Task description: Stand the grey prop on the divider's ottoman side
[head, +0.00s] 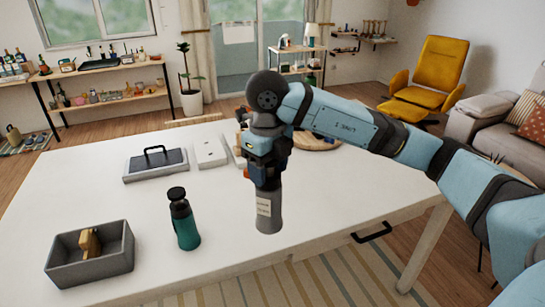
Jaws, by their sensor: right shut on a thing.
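My right gripper (266,174) points down over the middle-right of the white table and is shut on the grey prop. The grey prop (269,218) is an upright grey cylinder with a pale label. I cannot tell whether its base touches the table. My arm comes in from the right. The yellow ottoman (404,113) stands on the floor beyond the table, in front of a yellow armchair. I cannot clearly make out a divider; my gripper and wrist hide part of the table behind them. My left gripper is not in view.
On the white table (110,180) are a green bottle (185,222), a grey bin (90,256) holding a wooden piece, a dark-handled tray (155,164), a white plate-like piece (210,152) and a round wooden board (318,140). The table is clear right of the prop.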

